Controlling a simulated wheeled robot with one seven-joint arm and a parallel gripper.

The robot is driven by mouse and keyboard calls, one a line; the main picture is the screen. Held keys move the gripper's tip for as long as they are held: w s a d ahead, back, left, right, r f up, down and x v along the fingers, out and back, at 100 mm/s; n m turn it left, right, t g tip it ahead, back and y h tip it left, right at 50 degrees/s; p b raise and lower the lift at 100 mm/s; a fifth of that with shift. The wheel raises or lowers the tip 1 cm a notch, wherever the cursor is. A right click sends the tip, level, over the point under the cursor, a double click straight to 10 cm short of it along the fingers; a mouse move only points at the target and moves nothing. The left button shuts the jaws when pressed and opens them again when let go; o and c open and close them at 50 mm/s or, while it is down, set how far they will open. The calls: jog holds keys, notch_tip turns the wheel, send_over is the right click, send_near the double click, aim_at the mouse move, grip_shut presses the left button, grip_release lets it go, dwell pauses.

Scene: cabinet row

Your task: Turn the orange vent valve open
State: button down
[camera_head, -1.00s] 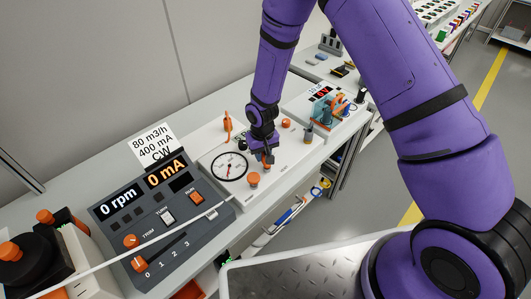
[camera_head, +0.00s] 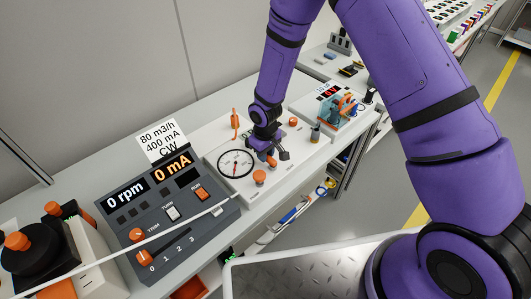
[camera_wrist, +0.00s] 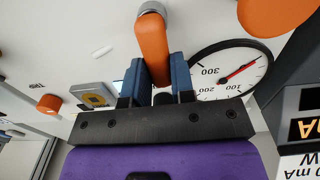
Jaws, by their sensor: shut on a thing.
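The orange vent valve lever (camera_wrist: 152,42) is in the wrist view, with a round grey metal end at its top. My gripper (camera_wrist: 158,72) has its two blue fingers on either side of the lever, shut on it. In the head view my gripper (camera_head: 271,156) is low over the white panel, just right of the round gauge. A small orange part of the lever (camera_head: 271,162) shows there beside the gripper; the rest is hidden by it.
The round gauge (camera_head: 236,163) with a red needle lies close to my gripper. An orange knob (camera_head: 259,177) is in front, an upright orange handle (camera_head: 235,119) behind, and an orange button (camera_head: 293,122) to the right. The grey control box (camera_head: 165,205) reads 0 rpm and 0 mA.

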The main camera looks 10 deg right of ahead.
jog(key=c, duration=1)
grip_release()
jog(key=shift+o, duration=0.2)
notch_tip(320, 180, up, 11)
jog(key=shift+f, duration=0.1)
